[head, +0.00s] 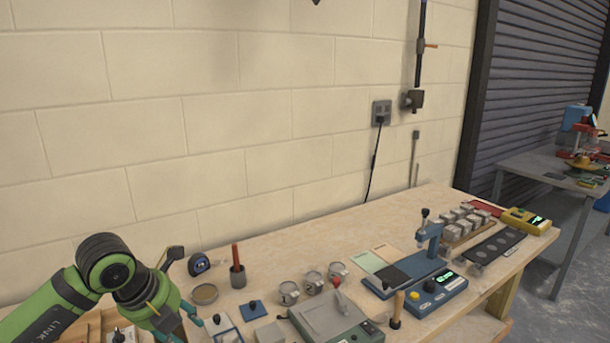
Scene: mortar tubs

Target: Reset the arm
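My green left arm enters from the lower left. Its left gripper (183,325) points down toward the lower right, over the near left part of the bench. Its two teal fingers stand apart with nothing seen between them, and the lower finger is cut by the bottom edge. My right arm and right gripper are not in view.
A block wall (250,120) stands behind. The air above the bench is clear.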

